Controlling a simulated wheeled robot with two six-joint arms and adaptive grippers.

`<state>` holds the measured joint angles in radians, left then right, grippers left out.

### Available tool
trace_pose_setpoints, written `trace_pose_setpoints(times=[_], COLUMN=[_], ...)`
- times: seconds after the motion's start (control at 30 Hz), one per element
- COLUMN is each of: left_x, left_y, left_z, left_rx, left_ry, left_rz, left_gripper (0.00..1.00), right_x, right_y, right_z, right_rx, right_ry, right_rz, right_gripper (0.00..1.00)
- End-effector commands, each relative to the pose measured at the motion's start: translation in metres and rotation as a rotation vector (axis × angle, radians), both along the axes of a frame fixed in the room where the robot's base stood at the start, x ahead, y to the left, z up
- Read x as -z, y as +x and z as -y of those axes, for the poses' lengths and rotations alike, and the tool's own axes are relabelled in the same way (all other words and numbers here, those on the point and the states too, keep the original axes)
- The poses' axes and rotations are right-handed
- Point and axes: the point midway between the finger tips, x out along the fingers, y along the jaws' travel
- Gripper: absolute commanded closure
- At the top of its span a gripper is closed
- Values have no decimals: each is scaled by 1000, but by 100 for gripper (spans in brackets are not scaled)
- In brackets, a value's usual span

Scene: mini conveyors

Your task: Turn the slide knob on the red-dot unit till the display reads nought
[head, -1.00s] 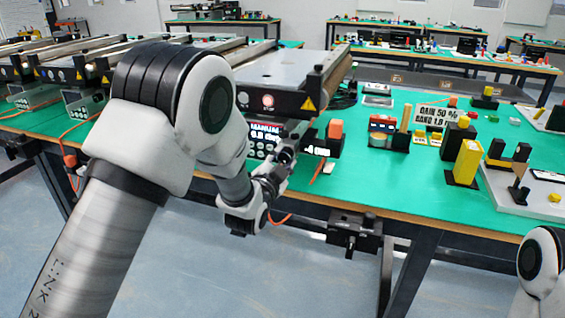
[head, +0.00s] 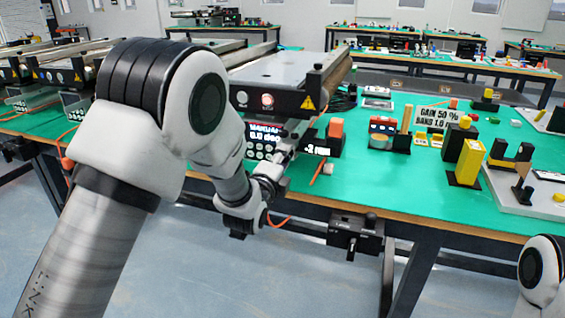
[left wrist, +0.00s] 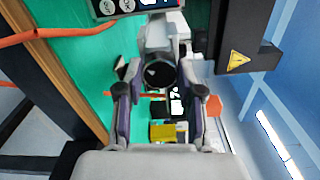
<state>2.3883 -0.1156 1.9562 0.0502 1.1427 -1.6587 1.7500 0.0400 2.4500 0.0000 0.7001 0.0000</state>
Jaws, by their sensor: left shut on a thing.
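My left gripper (head: 289,148) is at the front of the nearest conveyor unit, partly hidden by its own wrist. In the left wrist view, its fingers (left wrist: 160,92) close on a round dark-faced knob (left wrist: 160,73). The knob is hidden in the head view. A small black display (head: 316,150) beside the gripper seems to read about -2, with small, blurred digits. It also shows in the left wrist view (left wrist: 176,103). An orange-red block (head: 335,128) stands behind that display; I see no clear red dot. My right gripper is out of view.
A control box with a lit display (head: 262,133) reading MANUAL sits close left of the gripper. The conveyor (head: 290,72) with its warning label stands above. A yellow block (head: 467,160) and small fixtures stand right on the green table. An orange cable (head: 280,220) hangs at the front edge.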

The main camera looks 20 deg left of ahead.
Motion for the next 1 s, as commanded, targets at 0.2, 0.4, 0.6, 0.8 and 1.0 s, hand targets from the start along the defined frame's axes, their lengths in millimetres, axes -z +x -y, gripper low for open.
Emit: trace_pose_setpoints(times=[0.2, 0.4, 0.6, 0.8, 1.0], left_x=[7, 8, 8, 8, 8], left_y=[-2, -2, -2, -2, -2], left_z=[0, 0, 0, 0, 0], left_rx=[2, 3, 4, 6, 6], left_ry=[205, 395, 582, 748, 868], left_rz=[-7, -1, 6, 11, 15], left_gripper=[98, 98, 98, 98, 98], right_x=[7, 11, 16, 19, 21], right_y=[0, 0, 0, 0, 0], right_z=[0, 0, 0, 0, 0], right_rx=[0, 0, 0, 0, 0], right_ry=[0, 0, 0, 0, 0], right_rz=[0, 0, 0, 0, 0], right_gripper=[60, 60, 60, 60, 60])
